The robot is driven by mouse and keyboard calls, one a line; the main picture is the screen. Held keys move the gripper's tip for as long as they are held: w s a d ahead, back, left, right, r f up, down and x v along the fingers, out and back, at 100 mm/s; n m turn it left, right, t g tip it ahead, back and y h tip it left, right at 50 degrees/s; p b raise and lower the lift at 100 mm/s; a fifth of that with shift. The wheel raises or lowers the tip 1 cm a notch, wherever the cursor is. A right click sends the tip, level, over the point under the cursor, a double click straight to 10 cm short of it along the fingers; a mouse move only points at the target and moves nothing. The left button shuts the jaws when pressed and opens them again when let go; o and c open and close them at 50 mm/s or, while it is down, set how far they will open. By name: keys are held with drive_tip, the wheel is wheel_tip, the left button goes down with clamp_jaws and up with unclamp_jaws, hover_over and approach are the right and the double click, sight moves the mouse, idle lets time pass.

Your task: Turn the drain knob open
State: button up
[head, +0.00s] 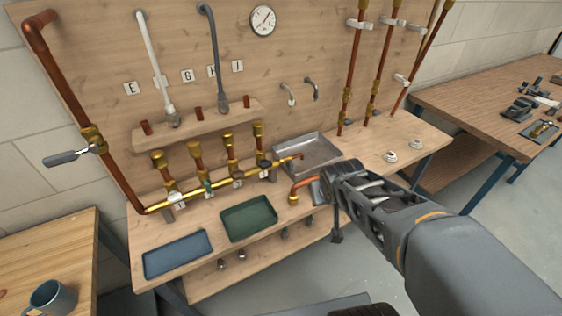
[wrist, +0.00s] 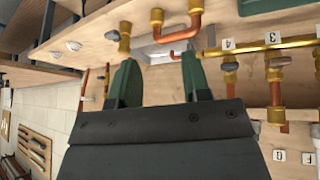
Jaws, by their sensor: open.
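My gripper (head: 338,182) is open and empty, over the front edge of the bench in the head view. In the wrist view its two green fingers (wrist: 156,72) stand apart with nothing between them. A small grey knob (wrist: 112,35) sits beside an upright brass fitting, just beyond the left finger and apart from it; it looks like the drain knob, though no label shows. In the head view I cannot make this knob out near my gripper. A copper elbow pipe (head: 303,184) with a brass end (head: 293,199) lies just left of my gripper; it also shows in the wrist view (wrist: 178,36).
A brass manifold (head: 220,187) with numbered valves runs left of my gripper. A metal sink tray (head: 322,146) lies behind. Blue (head: 178,254) and green (head: 249,219) trays sit at the front left. White round fittings (head: 390,156) stand on the bench at right.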

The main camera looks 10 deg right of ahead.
drive_tip(key=w+d+f+n+t+p, duration=0.1)
drive_tip(key=w+d+t, duration=0.1)
drive_tip(key=w, duration=0.3)
drive_tip(key=w+d+f+t, duration=0.1)
drive_tip(key=w+f+t, duration=0.1)
drive_tip(key=w, duration=0.2)
drive_tip(key=n+t+y+p, duration=0.3)
drive_tip(key=y, duration=0.3)
approach(292, 164)
drive_tip(key=x, duration=1)
drive_tip(key=shift+b, duration=0.3)
clamp_jaws()
